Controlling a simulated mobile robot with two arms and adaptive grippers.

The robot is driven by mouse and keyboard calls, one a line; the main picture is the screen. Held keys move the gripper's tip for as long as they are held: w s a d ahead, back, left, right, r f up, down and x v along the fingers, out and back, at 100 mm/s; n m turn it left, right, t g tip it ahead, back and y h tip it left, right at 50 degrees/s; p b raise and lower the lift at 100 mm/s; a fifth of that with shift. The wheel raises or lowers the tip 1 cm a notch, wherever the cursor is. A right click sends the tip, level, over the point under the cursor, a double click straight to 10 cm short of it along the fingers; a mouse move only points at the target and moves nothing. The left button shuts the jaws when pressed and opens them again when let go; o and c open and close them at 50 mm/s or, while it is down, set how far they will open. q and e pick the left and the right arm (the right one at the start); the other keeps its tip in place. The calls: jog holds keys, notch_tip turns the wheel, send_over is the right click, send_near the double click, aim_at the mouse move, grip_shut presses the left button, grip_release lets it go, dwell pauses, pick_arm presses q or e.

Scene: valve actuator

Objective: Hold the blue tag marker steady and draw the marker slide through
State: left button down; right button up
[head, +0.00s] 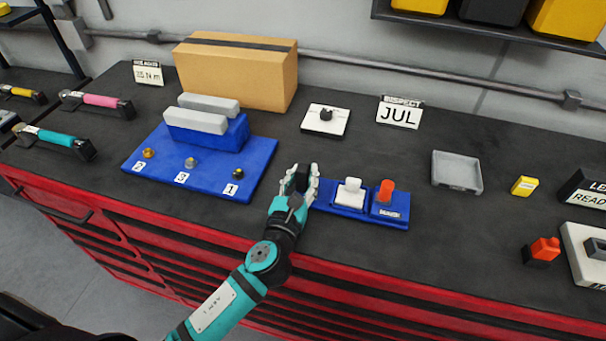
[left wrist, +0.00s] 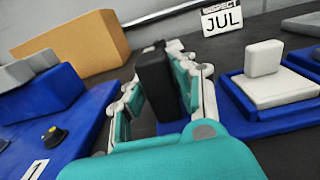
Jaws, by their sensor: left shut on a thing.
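The blue tag marker (head: 345,214) lies on the dark bench top, right of my left gripper (head: 302,182). It carries a white slide (head: 349,192) with an upright tab and an orange-red knob (head: 386,190). In the left wrist view the blue base (left wrist: 243,117) and the white slide (left wrist: 278,88) show at the right. My left gripper is shut on an upright black block (left wrist: 154,80) at the marker's left end; my fingers stand on both sides of it. Whether the block joins the blue base is hidden. My right gripper is not in view.
A blue stand (head: 205,178) with numbered knobs and grey bars is to the left, with a cardboard box (head: 235,75) behind. A white plate with a black knob (head: 325,121), a JUL sign (head: 399,113) and an empty grey tray (head: 456,173) stand beyond the marker.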

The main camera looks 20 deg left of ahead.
pick_arm(q)
jog(key=shift+f, duration=0.45)
dwell(0.6)
jog(key=shift+r, duration=0.4)
dwell(1.7)
jog(key=c, duration=1)
grip_release()
jog(key=s, duration=1.2)
